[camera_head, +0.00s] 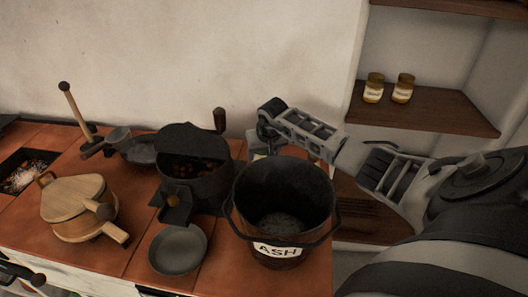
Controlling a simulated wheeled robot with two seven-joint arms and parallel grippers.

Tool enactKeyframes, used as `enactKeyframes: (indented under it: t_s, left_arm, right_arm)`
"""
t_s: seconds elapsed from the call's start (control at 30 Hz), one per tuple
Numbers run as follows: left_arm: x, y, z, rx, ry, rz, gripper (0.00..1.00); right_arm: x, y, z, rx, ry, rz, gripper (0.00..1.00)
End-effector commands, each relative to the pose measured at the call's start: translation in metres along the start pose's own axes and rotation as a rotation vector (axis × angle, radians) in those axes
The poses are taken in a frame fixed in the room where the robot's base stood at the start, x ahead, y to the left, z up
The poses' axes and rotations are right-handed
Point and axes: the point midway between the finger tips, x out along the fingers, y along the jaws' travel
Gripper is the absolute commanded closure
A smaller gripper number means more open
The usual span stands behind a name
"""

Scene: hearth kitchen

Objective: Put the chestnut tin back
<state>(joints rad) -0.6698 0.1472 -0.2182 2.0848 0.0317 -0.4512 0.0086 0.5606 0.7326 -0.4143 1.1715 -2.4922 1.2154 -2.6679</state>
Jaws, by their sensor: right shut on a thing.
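My right arm reaches in from the right, over the ash bucket's far side. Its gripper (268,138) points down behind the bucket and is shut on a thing. Only a small pale greenish patch of that thing (260,154) shows above the bucket's rim; the rest is hidden. I cannot tell from this view whether it is the chestnut tin. No tin labelled chestnut is readable elsewhere. My left gripper is not in view.
The black ash bucket (278,252) stands at the tiled counter's right. Left of it are a dark roaster (210,186) with brown pieces inside, a grey bowl (178,250) and a wooden lidded pot (75,200). Two labelled jars (373,88) (402,88) stand on a wooden shelf (440,108) with free room.

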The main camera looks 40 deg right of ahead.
Motion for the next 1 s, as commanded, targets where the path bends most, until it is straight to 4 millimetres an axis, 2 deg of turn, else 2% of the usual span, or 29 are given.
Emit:
enactKeyframes:
  t_s: [0.37, 0.4, 0.47, 0.77, 0.87, 1.0]
  left_arm:
    - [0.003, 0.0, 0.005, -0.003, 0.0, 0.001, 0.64]
    - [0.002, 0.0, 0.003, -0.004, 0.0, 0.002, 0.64]
    - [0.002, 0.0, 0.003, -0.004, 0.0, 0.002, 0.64]
    - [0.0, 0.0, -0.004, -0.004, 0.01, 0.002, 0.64]
    - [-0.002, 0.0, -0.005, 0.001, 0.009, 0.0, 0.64]
    - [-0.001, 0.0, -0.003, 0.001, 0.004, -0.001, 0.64]
  right_arm:
    - [0.006, 0.0, 0.001, -0.001, 0.004, 0.0, 0.7]
    - [0.005, 0.0, 0.002, -0.001, 0.002, 0.001, 0.3]
    - [0.005, 0.0, 0.002, -0.001, 0.001, 0.001, 0.16]
    - [0.003, 0.0, 0.001, 0.0, 0.001, 0.0, 0.16]
    - [-0.003, 0.001, -0.001, -0.001, 0.003, 0.001, 0.16]
    - [-0.025, 0.002, -0.001, -0.006, 0.005, 0.004, 0.16]
